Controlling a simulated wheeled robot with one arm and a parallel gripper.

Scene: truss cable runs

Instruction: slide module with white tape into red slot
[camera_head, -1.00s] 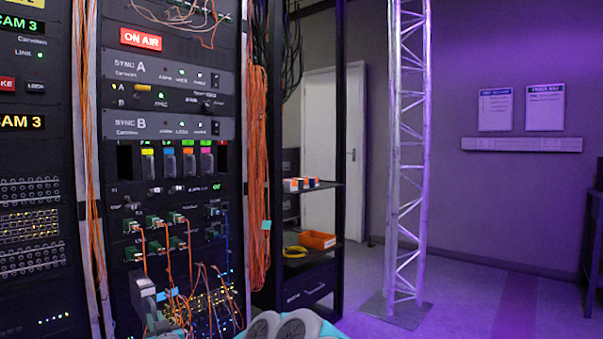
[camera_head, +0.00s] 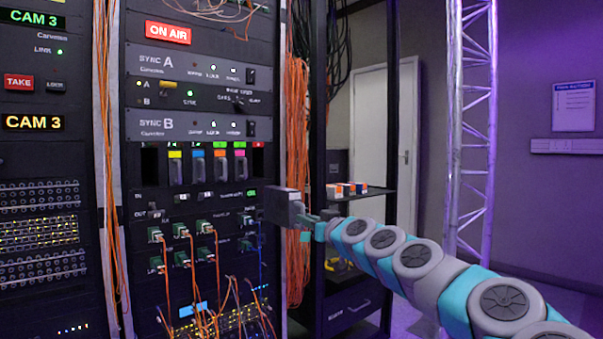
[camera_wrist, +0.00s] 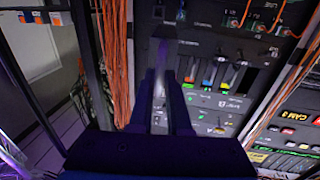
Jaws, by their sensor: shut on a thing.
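My gripper (camera_head: 308,212) is shut on a dark grey box-shaped module (camera_head: 283,203). It holds the module in front of the rack's right edge, lower than the slot bay and to its right. No white tape can be made out on the module from here. The slot with a red label (camera_head: 258,166) is at the right end of the bay, dark and seemingly empty. Modules with yellow, blue, orange and magenta tape (camera_head: 208,166) fill the middle slots. In the wrist view my fingers (camera_wrist: 166,82) point up toward the rack, with the dark module (camera_wrist: 165,45) at their tips.
Orange cables (camera_head: 298,180) hang down beside the rack, just behind my gripper. Plugged connectors with orange leads (camera_head: 190,245) cover the panel under the bay. A shelf (camera_head: 360,193) with small boxes and a metal truss (camera_head: 472,120) stand to the right.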

